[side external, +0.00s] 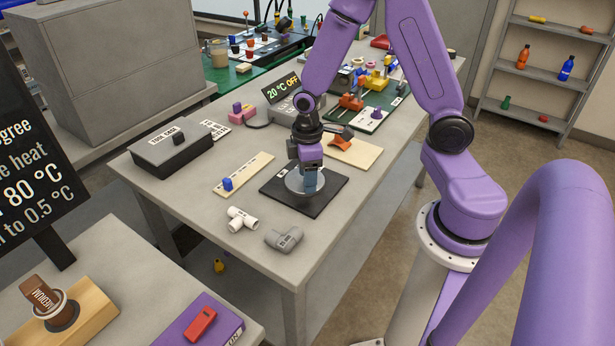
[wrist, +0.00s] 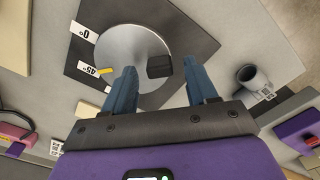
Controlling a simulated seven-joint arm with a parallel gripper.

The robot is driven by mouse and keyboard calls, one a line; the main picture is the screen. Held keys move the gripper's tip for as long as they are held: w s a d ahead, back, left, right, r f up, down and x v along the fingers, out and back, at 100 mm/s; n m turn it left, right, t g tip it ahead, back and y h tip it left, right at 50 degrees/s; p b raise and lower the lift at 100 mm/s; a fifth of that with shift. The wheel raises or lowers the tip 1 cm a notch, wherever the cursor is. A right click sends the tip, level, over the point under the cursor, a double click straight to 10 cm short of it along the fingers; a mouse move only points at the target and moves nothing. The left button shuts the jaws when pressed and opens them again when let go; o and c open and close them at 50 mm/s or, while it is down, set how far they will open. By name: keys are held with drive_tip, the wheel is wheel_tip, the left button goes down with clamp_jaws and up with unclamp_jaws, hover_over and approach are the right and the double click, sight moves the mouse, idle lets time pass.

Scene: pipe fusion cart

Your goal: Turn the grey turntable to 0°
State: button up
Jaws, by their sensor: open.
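The grey turntable (wrist: 135,45) is a round disc on a dark square base (wrist: 195,30). In the side external view the turntable (side external: 292,186) is partly hidden by my gripper (side external: 309,184). A black block (wrist: 159,67) stands up from the disc. White labels on the base read 0° (wrist: 84,32) and 45° (wrist: 97,71). A yellow mark (wrist: 106,89) shows at the disc's rim near the 45° label. My gripper (wrist: 159,72) is open above the disc, its blue fingers on either side of the black block, with gaps visible. I cannot tell the fingertips' exact height.
A grey elbow fitting (side external: 284,238) and a white tee (side external: 242,218) lie near the table's front edge. A pale board with a blue block (side external: 228,184) lies left of the base. A dark box (side external: 170,150) stands further left. An orange part (side external: 341,141) sits behind my gripper.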

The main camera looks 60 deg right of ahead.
sight(296, 187)
drive_tip(key=shift+f, duration=0.5)
drive_tip(key=c, duration=1.1)
drive_tip(key=shift+o, duration=0.2)
drive_tip(key=shift+w, duration=0.1)
drive_tip(key=m, duration=0.3)
drive_tip(key=w+m, duration=0.1)
drive_tip(key=shift+a+m, duration=0.3)
drive_tip(key=shift+a, duration=0.1)
drive_tip(key=shift+w+a+m, duration=0.1)
drive_tip(key=shift+w+m, duration=0.25)
drive_tip(key=shift+m, duration=0.75)
drive_tip(key=shift+w+m, duration=0.35)
drive_tip(key=shift+m, duration=0.75)
drive_tip(key=o, duration=1.1)
drive_tip(key=shift+c, duration=0.2)
